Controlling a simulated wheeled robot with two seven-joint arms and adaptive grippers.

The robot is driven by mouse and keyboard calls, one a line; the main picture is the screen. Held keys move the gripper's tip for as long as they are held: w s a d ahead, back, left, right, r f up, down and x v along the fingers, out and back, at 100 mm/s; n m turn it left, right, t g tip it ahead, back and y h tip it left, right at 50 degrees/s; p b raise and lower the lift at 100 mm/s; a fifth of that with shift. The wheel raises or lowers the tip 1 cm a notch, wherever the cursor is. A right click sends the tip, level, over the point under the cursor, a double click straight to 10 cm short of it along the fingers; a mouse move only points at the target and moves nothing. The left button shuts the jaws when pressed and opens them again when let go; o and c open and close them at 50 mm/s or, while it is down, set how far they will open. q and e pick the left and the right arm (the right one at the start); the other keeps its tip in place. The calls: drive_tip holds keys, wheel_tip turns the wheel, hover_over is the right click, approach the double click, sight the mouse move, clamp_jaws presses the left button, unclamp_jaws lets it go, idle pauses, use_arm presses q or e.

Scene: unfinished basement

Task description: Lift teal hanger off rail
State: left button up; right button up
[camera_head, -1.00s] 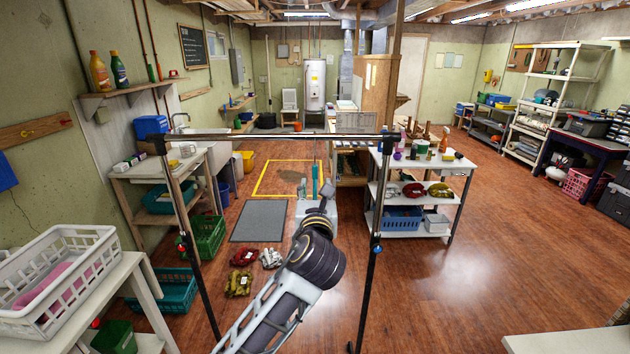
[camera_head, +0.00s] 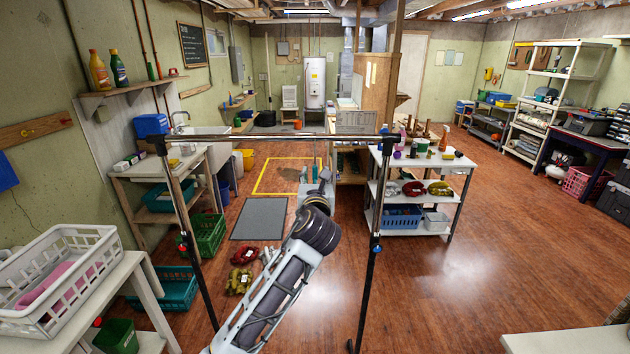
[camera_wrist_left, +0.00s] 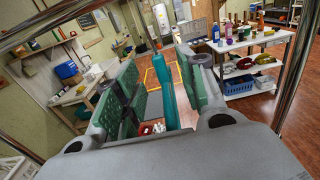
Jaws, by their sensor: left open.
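The metal rail (camera_head: 250,136) crosses the head view on two dark uprights. The teal hanger (camera_wrist_left: 164,84) hangs nearly edge-on in the left wrist view, as a narrow upright strip. In the head view only a small teal part (camera_head: 315,173) shows below the rail; the gripper and wrist hide the rest. My left gripper (camera_head: 312,180) is just below the rail. Its fingers are open, one on each side of the hanger, and the hanger lies closer to the right finger. I cannot tell whether they touch. My right gripper is not in view.
A white basket (camera_head: 62,272) stands on a table at the near left. A shelved white table (camera_head: 455,165) with bottles stands right of the rail. Red and gold items (camera_head: 240,280) lie on the floor near a grey mat (camera_head: 259,218). Floor at right is clear.

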sight(315, 169)
use_arm(q)
drive_tip(key=shift+w, duration=0.45)
drive_tip(key=shift+w+a+r+p, duration=0.15)
drive_tip(key=shift+w+p, duration=0.15)
drive_tip(key=shift+w, duration=0.45)
drive_tip(key=shift+w+d+r+p, duration=0.15)
drive_tip(key=shift+w+p, duration=0.1)
drive_tip(key=shift+w, duration=0.45)
drive_tip(key=shift+w+a, duration=0.1)
drive_tip(key=shift+w, duration=1.05)
clamp_jaws()
